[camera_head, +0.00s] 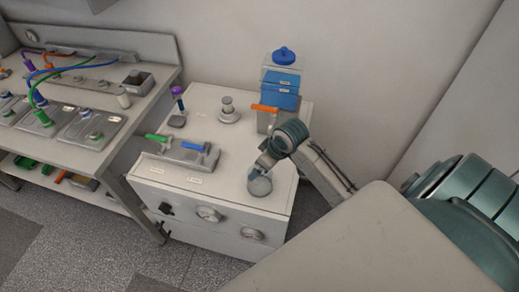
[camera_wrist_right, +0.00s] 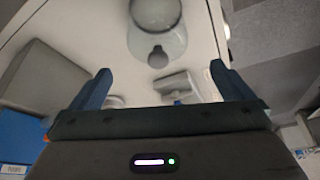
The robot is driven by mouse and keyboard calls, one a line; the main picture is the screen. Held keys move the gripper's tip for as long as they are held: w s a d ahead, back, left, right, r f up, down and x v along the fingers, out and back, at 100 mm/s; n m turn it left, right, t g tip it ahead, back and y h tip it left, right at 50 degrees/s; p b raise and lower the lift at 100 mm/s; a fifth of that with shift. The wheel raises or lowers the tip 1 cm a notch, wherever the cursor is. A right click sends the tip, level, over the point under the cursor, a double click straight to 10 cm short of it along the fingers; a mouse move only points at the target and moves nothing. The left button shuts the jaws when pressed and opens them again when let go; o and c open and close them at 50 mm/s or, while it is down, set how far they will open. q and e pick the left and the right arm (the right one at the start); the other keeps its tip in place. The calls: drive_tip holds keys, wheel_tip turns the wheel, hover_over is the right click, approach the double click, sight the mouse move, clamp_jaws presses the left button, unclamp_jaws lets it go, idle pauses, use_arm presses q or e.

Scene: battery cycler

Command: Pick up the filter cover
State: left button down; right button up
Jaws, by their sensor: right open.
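The filter cover seems to be the clear round dome with a grey knob, on the white cabinet top. In the right wrist view the dome (camera_wrist_right: 157,38) is at the top centre, beyond my fingertips. In the head view the round piece (camera_head: 260,187) sits near the cabinet's front right corner, partly hidden by my gripper. My right gripper (camera_head: 263,165) is just above it. In the wrist view its blue fingers (camera_wrist_right: 160,78) are spread wide with nothing between them gripped. My left gripper is not in view.
The white cabinet (camera_head: 222,183) also carries a grey block with green and blue handles (camera_head: 180,152), a round metal fitting (camera_head: 228,112), a purple-topped piece (camera_head: 177,95) and a blue container (camera_head: 282,90) by the wall. A bench with cables (camera_head: 75,85) stands left.

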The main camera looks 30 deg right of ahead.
sight(260, 177)
drive_tip(key=x, duration=0.3)
drive_tip(key=shift+a+f+p, duration=0.1)
drive_tip(key=shift+p, duration=0.2)
drive_tip(key=shift+w+f+p, duration=0.15)
drive_tip(key=shift+f+p, duration=0.25)
drive_tip(key=shift+f, duration=0.05)
drive_tip(key=p+x, duration=0.1)
drive_tip(key=x, duration=0.1)
drive_tip(key=p+x, duration=0.1)
drive_tip(key=x, duration=0.1)
drive_tip(key=shift+f, duration=0.35)
drive_tip(key=shift+c, duration=0.4)
drive_tip(key=c, duration=0.7)
